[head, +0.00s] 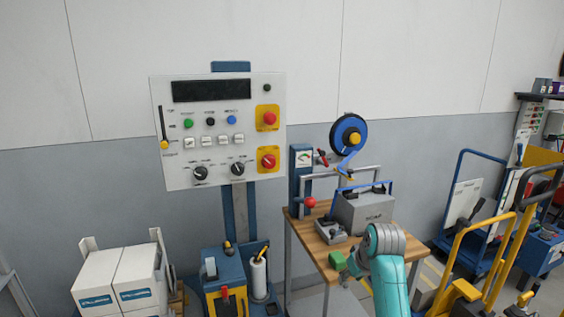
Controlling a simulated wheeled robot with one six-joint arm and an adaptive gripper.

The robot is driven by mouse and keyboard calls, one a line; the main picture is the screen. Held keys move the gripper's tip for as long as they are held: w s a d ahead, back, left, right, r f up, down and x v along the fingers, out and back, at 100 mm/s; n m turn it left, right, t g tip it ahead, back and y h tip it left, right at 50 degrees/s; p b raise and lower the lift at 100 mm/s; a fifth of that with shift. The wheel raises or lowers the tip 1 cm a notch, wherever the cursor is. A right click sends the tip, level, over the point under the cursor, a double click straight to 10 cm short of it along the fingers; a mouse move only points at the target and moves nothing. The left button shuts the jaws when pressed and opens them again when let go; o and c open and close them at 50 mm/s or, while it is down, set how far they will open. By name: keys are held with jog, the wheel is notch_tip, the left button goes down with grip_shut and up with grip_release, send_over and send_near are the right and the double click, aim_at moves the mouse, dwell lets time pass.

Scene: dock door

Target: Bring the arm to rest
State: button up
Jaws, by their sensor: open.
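My teal arm (390,275) rises from the bottom of the head view, in front of the wooden workbench (326,246). Its rounded grey-green joint is near the bench's right front part. My gripper (353,267) shows only as a small dark part left of the arm, near the bench's front edge. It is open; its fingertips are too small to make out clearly. A green block (337,260) appears just left of it at the bench's front edge. I cannot tell whether the two touch.
On the bench are a grey box (363,212), a small grey device (330,231) and a stand with a blue reel (348,134). A control panel (219,130) stands left. White boxes (120,281) are lower left, yellow and blue carts (480,240) right.

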jog(key=s+f+t, duration=0.1)
jog(key=s+f, duration=0.5)
jog(key=f, duration=0.6)
jog(key=s+f+m+t, duration=0.1)
jog(key=s+f+t, duration=0.1)
jog(key=s+f, duration=0.65)
jog(key=s+f+m+t, duration=0.1)
jog(key=s+f, duration=0.4)
jog(key=s, duration=0.7)
jog(key=s+t+h, duration=0.1)
jog(key=s+t, duration=0.1)
jog(key=s, duration=0.9)
jog(key=s+a+r+m+t, duration=0.1)
jog(key=s+r+t, duration=0.2)
jog(key=s+r, duration=1.6)
jog(key=s, duration=0.4)
jog(key=shift+s+t, duration=0.15)
jog(key=shift+t, duration=0.15)
